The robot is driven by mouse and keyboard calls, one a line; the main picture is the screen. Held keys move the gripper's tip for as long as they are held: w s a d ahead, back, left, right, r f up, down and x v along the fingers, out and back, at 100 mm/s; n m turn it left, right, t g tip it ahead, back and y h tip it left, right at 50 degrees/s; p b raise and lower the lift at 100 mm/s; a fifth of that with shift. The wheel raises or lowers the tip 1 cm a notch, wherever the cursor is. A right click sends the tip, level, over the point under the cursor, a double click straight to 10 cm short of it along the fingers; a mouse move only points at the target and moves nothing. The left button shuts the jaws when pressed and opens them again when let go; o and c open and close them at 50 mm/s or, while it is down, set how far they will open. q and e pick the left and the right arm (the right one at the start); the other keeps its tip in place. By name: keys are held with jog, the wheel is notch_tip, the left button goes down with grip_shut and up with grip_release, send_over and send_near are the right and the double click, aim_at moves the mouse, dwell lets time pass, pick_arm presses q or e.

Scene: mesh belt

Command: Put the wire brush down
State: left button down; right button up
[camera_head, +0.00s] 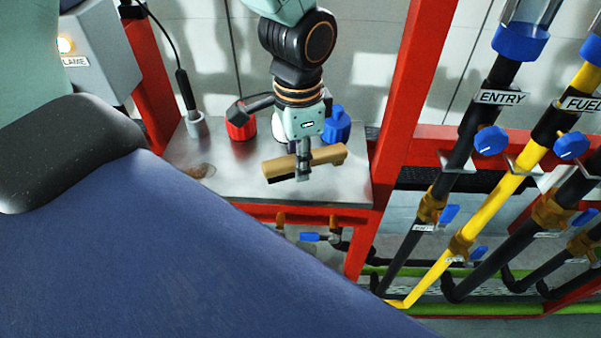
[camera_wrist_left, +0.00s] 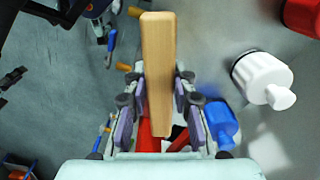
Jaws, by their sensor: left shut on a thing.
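The wire brush (camera_head: 325,156) has a light wooden body with dark bristles under its left end in the head view. My left gripper (camera_head: 303,174) points down and is shut on the middle of the brush, holding it roughly level. The brush appears over the front part of the steel worktop (camera_head: 225,192); I cannot tell the exact gap below it. In the left wrist view the brush's wooden back (camera_wrist_left: 158,70) runs between the two fingers (camera_wrist_left: 158,112), and its bristles are hidden. My right gripper is in neither view.
A red-capped container (camera_head: 240,124) and a blue one (camera_head: 337,124) stand behind the brush. A white one (camera_wrist_left: 262,76) shows in the wrist view. A red post (camera_head: 412,85) and labelled pipes (camera_head: 500,180) stand to the right. The worktop's left part is mostly clear.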

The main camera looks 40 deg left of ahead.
aim_at(298, 185)
pick_arm(q)
jog(key=f, duration=0.4)
jog(key=shift+w+a+b, duration=0.3)
jog(key=shift+w+b, duration=0.05)
jog(key=shift+w, duration=0.05)
jog(key=shift+s, duration=0.1)
jog(key=shift+s+r, duration=0.15)
jog(key=shift+s+d, duration=0.15)
jog(key=shift+d, duration=0.1)
jog(key=c, duration=1.5)
grip_release()
jog(key=shift+w+f, duration=0.25)
jog(key=shift+c, duration=0.2)
jog(key=shift+o, duration=1.3)
jog(key=shift+s+a, duration=0.1)
jog(key=shift+s, duration=0.1)
jog(key=shift+o, duration=0.9)
jog(key=shift+w, duration=0.2)
